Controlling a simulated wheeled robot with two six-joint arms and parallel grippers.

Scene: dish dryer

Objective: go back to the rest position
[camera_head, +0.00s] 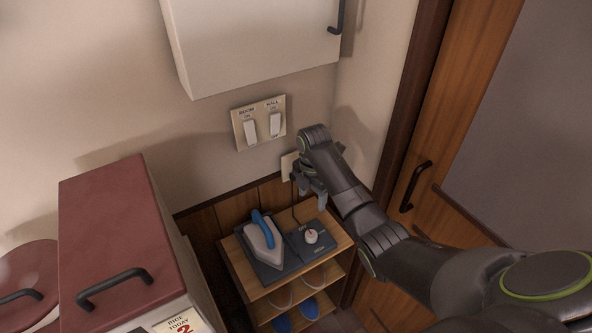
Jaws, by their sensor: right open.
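My right arm comes in from the lower right and reaches up towards the corner of the room. Its gripper (310,186) is open and hangs above the back right of a small wooden shelf unit, in front of a small wall plate (289,166). The gripper partly hides this plate, and I see nothing held between its fingers. My left gripper is not in view.
An iron (262,236) and a knob panel (311,240) sit on the shelf unit (296,284). A switch plate (259,123) is on the wall under a white cabinet (252,40). A red-lidded box (115,235) stands left. A wooden door (440,145) is right.

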